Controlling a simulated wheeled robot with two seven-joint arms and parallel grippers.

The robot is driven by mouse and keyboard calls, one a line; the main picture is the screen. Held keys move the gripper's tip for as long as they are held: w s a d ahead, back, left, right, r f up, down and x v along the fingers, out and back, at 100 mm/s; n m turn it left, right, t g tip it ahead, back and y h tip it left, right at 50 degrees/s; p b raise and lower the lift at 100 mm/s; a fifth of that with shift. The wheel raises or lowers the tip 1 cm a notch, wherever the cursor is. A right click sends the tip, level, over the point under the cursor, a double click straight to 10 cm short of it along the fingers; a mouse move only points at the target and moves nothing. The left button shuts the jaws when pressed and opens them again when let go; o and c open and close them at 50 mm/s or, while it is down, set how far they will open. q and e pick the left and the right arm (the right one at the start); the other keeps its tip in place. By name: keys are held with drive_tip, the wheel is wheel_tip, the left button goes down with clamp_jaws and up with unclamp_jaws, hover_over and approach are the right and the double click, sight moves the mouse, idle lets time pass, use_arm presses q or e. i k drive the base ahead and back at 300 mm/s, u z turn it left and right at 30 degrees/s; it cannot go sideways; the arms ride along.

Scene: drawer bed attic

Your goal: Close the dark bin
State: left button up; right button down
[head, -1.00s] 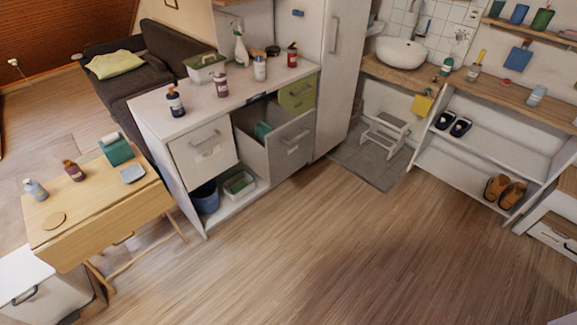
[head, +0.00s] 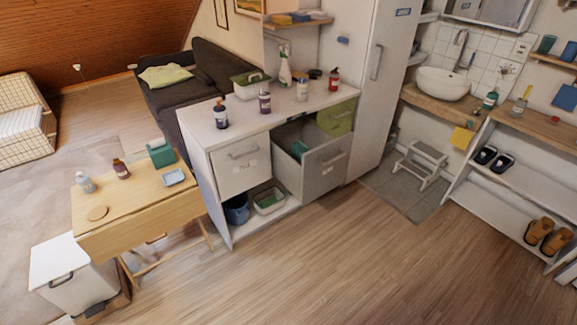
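The grey bin (head: 325,167) is the darkest of the pull-out bins in the white cabinet under the counter. It stands pulled out, with its front away from the cabinet and its inside partly visible. A green thing (head: 298,149) lies inside it. The bin's front has a bar handle and a small label. A white bin (head: 240,168) to its left and a green bin (head: 337,117) to its upper right look shut. Neither of my grippers is in view.
Bottles stand on the white counter (head: 245,123). A small wooden table (head: 137,228) with bottles and a white lidded bin (head: 70,272) stand at the left. A step stool (head: 422,165) stands at the right. The wooden floor (head: 340,255) before the cabinet is clear.

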sight(323, 168)
drive_tip(key=u, duration=0.45)
drive_tip(key=i, duration=1.05)
drive_tip(key=u, duration=0.1)
